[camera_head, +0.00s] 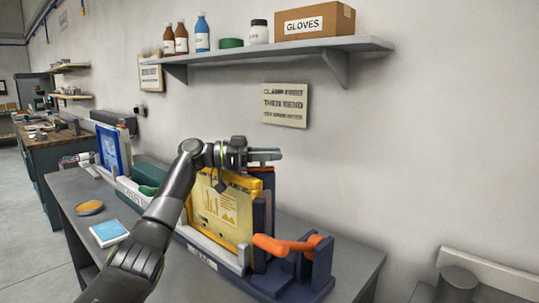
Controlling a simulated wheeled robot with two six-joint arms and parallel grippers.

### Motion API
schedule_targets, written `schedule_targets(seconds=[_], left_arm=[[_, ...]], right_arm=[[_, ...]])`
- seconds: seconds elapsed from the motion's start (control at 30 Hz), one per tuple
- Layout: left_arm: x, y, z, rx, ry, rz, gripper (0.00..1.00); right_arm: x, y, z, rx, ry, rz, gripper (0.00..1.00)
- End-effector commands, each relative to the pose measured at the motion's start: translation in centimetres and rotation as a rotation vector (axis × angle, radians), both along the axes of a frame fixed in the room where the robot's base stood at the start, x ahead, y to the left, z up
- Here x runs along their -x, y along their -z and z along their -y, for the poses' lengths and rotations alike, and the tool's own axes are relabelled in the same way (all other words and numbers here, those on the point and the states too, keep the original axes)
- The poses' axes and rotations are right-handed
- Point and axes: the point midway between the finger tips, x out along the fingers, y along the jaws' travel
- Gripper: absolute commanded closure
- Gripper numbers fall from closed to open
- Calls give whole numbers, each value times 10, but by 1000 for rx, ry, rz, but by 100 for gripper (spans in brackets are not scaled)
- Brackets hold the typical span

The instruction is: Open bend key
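A dark blue fixture (265,284) stands on the grey bench. It holds a yellow panel (222,208) with chart-like marks upright behind a pale front rail. An orange lever handle (272,245) sticks out to the left from the fixture's right end. I cannot tell which part is the bend key. My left gripper (264,155) is above the yellow panel's top edge, its fingers pointing right, away from the orange handle. It is seen side-on, so its opening does not show. My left arm covers part of the panel's left side. My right gripper is not in view.
A blue-framed panel (113,150) stands in another unit at the left. A wall shelf (270,50) with bottles and a GLOVES box (315,21) is above. A sign (285,105) hangs behind.

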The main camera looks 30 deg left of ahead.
Motion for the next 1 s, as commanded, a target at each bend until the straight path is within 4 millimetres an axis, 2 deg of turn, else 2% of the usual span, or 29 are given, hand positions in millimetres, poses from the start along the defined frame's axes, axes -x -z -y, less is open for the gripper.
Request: schedule_targets(seconds=[0.03,0.1,0.47,0.67,1.0], left_arm=[[0,0,0,0,0,0,69],[0,0,0,1,0,0,62],[2,1,-5,0,-3,1,62],[19,3,-35,0,-5,1,62],[59,2,-108,0,-5,0,62]], right_arm=[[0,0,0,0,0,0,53],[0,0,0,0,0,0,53],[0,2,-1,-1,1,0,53],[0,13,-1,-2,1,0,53],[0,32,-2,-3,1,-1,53]])
